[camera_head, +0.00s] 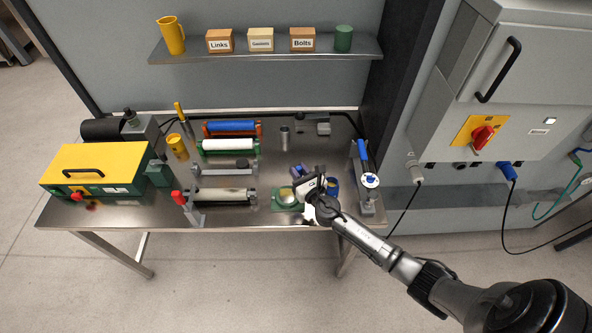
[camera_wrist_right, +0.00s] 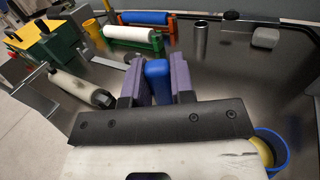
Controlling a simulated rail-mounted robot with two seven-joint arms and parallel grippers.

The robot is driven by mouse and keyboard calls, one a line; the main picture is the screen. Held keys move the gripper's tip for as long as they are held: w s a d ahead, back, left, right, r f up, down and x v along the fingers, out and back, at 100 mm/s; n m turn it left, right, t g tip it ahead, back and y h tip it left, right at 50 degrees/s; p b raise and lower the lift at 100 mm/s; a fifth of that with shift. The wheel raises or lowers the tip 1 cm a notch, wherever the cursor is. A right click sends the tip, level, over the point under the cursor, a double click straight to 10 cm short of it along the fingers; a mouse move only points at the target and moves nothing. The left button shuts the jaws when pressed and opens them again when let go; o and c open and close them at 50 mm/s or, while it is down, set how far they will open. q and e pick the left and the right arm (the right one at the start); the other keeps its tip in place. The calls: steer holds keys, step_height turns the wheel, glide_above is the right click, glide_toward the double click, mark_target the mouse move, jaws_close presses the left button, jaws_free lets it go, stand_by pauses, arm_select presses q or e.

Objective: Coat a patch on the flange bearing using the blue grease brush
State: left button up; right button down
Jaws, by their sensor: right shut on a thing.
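My right gripper (camera_head: 299,171) is over the right front part of the steel table. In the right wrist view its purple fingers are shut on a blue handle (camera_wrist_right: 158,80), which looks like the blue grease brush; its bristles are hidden. A green plate with a pale round centre (camera_head: 287,197), which looks like the flange bearing, lies just left of the gripper near the table's front edge. I cannot tell whether the brush touches it. A blue pot (camera_head: 333,187) stands right of the gripper; the wrist view shows yellowish content in it (camera_wrist_right: 268,150). My left gripper is not in view.
Left of the gripper are blue, white and cream rollers (camera_head: 228,145) on stands. A metal cylinder (camera_head: 285,138) stands behind. A blue-handled fixture (camera_head: 364,160) stands at the right edge. A yellow-green machine (camera_head: 98,165) fills the left end. A shelf (camera_head: 270,50) hangs above.

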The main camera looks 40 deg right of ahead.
step_height(320, 180, up, 4)
steer(key=shift+w+a+r+p, duration=0.1)
steer(key=shift+a+p, duration=0.05)
steer(key=shift+p, duration=0.95)
step_height(320, 180, up, 4)
steer(key=p, duration=0.4)
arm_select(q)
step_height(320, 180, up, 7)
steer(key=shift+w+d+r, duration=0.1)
